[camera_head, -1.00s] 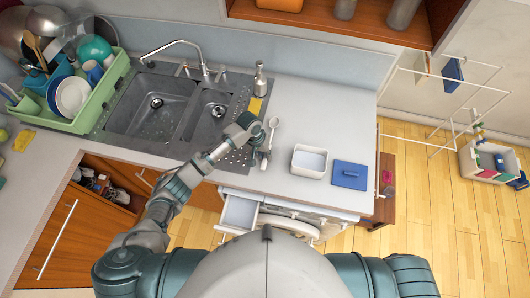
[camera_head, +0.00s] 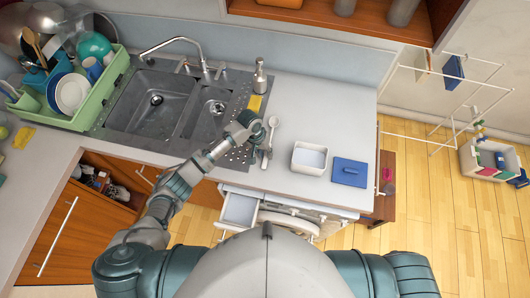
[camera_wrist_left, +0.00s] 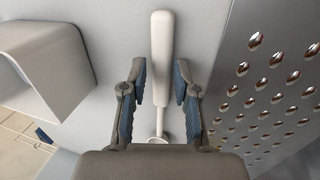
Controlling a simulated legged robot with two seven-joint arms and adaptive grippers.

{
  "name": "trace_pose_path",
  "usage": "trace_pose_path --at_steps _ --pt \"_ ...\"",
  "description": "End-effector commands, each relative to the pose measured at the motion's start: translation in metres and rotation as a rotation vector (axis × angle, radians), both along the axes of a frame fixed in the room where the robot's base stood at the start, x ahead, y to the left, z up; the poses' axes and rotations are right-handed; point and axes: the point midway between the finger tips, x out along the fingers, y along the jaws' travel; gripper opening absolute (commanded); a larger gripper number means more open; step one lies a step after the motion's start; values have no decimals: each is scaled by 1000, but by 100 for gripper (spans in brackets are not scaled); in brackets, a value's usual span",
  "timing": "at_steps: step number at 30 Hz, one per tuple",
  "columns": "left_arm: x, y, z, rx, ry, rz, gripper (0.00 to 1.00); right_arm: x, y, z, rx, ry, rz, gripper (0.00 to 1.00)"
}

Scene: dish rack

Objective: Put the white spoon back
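The white spoon (camera_head: 271,131) lies on the counter just right of the sink's drainboard, its bowl toward the back. My left gripper (camera_head: 256,136) is over the drainboard's right edge, at the spoon. In the left wrist view, the left gripper (camera_wrist_left: 159,82) is open, with blue-padded fingers either side of the handle. My right gripper is outside both views.
A white container (camera_head: 296,164) and a blue lid (camera_head: 350,174) stand right of the spoon. A green dish rack (camera_head: 94,104) with dishes is left of the sink (camera_head: 135,128). A soap bottle (camera_head: 260,76) and yellow sponge (camera_head: 254,103) are behind. A drawer (camera_head: 239,210) is open below the counter.

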Motion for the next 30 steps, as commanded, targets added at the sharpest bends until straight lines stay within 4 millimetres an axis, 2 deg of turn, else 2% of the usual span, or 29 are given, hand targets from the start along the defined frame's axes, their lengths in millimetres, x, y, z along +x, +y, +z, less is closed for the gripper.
trace_pose_path --at_steps 3,6,7,17,20,30 --pt "0 0 0 0 0 0 30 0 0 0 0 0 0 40" --pt "0 0 0 0 0 0 55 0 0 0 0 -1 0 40" --pt "0 0 0 0 0 0 59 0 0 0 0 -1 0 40" --pt "0 1 3 0 0 0 59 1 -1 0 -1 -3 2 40" --pt "2 3 13 0 -2 0 59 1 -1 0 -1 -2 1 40" --pt "8 20 84 -1 -3 0 59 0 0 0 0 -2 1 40"
